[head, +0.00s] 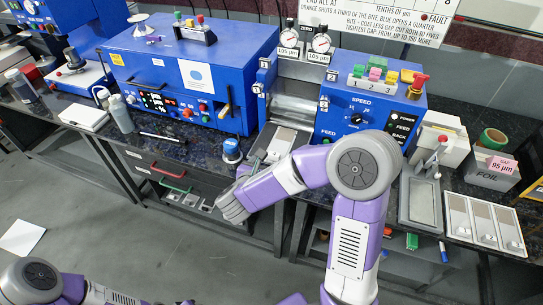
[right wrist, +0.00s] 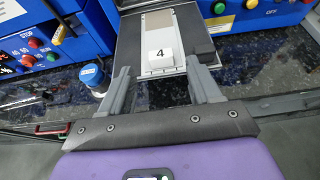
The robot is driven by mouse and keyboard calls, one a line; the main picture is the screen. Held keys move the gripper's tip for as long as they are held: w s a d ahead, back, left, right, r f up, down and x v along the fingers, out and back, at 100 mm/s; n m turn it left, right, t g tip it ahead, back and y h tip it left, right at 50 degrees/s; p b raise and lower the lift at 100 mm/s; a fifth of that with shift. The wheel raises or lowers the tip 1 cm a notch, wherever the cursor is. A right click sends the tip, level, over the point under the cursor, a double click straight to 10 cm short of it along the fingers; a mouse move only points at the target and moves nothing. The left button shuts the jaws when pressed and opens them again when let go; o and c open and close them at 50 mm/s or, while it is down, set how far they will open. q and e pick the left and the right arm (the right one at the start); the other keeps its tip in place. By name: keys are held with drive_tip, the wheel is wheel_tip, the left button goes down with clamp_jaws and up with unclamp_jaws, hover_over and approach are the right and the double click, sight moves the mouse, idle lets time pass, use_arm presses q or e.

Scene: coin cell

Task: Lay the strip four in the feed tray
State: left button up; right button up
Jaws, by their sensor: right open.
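Strip four (right wrist: 160,60), a pale strip with a brownish-grey coating and a white block marked 4 at its near end, lies on the dark grey feed tray (right wrist: 130,45). In the head view, the strip (head: 283,143) and tray (head: 262,138) show between the two blue machines, partly behind my right arm. My right gripper (right wrist: 159,70) is open, its fingers on either side of the strip's near end, with gaps between them and the label. The right gripper (head: 232,205) is partly hidden in the head view.
A blue-capped jar (head: 231,150) stands left of the tray. At right are an empty grey tray (head: 408,215) and a board with several strips (head: 485,222). A foil box (head: 490,172) stands behind. Blue machines (head: 190,75) flank the feed area.

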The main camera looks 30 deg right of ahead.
drive_tip(key=v, duration=0.7)
drive_tip(key=w+a+f+n+y, duration=0.1)
drive_tip(key=a+f+n+y, duration=0.35)
drive_tip(key=f+n, duration=0.7)
drive_tip(key=w+a+f+n+y, duration=0.1)
drive_tip(key=a+f+n+y, duration=0.3)
drive_tip(key=f+n, duration=0.8)
drive_tip(key=s+a+f+n+g+y, duration=0.1)
drive_tip(key=s+f+n+g+y, duration=0.2)
drive_tip(key=s+n, duration=0.5)
drive_tip(key=s+a+f+n+g+y, duration=0.2)
drive_tip(key=s+f+n+g, duration=0.3)
drive_tip(key=s+f+n, duration=0.3)
drive_tip(key=s+n+y, duration=0.1)
drive_tip(key=n, duration=0.2)
drive_tip(key=shift+f+n+g, duration=0.25)
drive_tip(key=shift+n+g, duration=0.05)
drive_tip(key=shift+n, duration=0.05)
drive_tip(key=shift+d, duration=0.1)
